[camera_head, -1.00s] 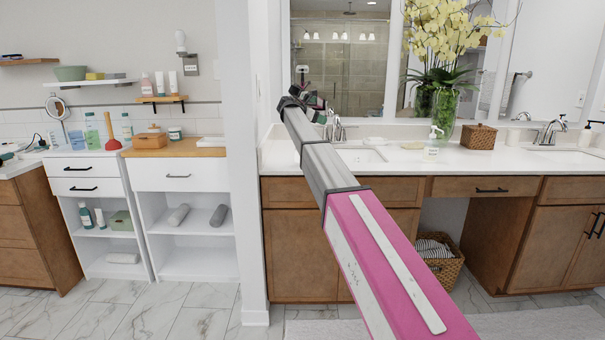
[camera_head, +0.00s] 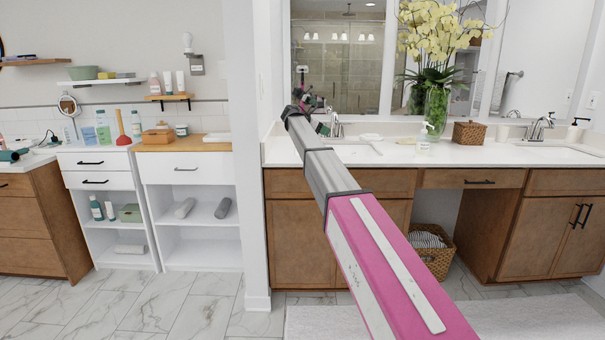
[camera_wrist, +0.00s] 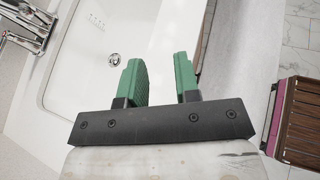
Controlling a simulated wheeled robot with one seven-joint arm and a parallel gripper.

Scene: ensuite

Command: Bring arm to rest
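My arm, with its pink and grey links, reaches forward from the bottom right of the head view. My gripper (camera_wrist: 158,65) shows in the wrist view with two green fingers apart and nothing between them. Below and beyond it is a white basin (camera_wrist: 75,75) with a drain and a chrome faucet (camera_wrist: 25,30). In the head view the arm's far end is small and dark in front of the mirror, near the vanity counter (camera_head: 290,155); the finger gap cannot be made out there.
The wooden vanity (camera_head: 300,240) spans the right side, with yellow flowers (camera_head: 435,45), a soap bottle (camera_head: 424,140) and a wicker basket (camera_head: 470,132) on top. White cabinets (camera_head: 195,172) stand left, past a wall edge. Marble floor (camera_head: 180,305) is clear in front of them.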

